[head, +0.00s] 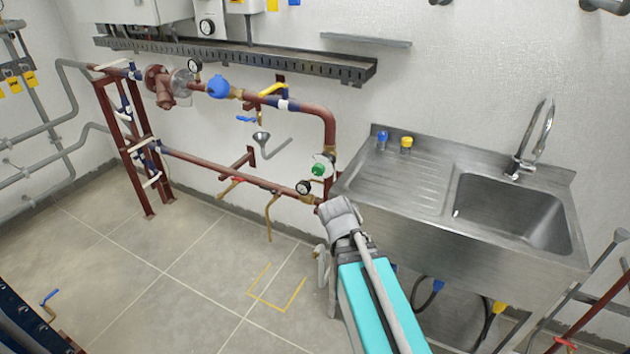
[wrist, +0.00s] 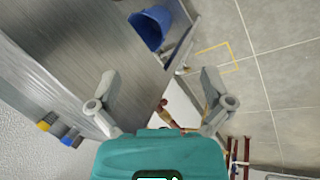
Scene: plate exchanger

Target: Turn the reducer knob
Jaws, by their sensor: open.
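Two knobs stand on the red pipework along the wall in the head view. One is a large blue knob (head: 219,88) on the upper pipe, near a pressure gauge (head: 194,66). The other is a green knob (head: 319,168) on the right vertical pipe, left of the sink. I cannot tell from the frames which is the reducer knob. My gripper (wrist: 161,82) is open in the wrist view, with its grey fingers spread and nothing between them. No knob shows clearly in the wrist view. In the head view my arm is at the sink's left front corner.
The steel sink (head: 400,205) stands right of the pipes, with a blue and a yellow item on its back edge. A blue bucket (wrist: 151,28) shows in the wrist view. A yellow-marked square (head: 277,290) lies on the floor. Tiled floor left of it is clear.

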